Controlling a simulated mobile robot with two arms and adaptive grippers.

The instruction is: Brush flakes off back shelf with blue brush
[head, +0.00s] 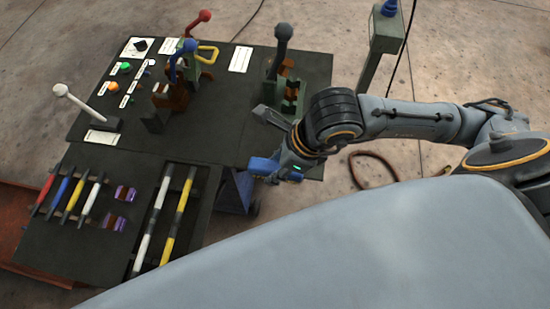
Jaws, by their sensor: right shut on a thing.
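My right gripper (275,165) is at the front right edge of the dark console, its arm coming in from the right. It is shut on a blue thing (261,165) that looks like the blue brush. Its bristles cannot be made out, and the wrist hides part of it. No flakes can be made out, and I cannot pick out the back shelf. My left gripper is not in view.
The dark console (225,135) carries a white lever (75,100), a red-knobbed lever (200,20), a blue-knobbed lever (180,55) and a dark lever (280,45). A lower panel holds several coloured rods and a yellow-black bar (180,215). A grey post (383,40) stands right.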

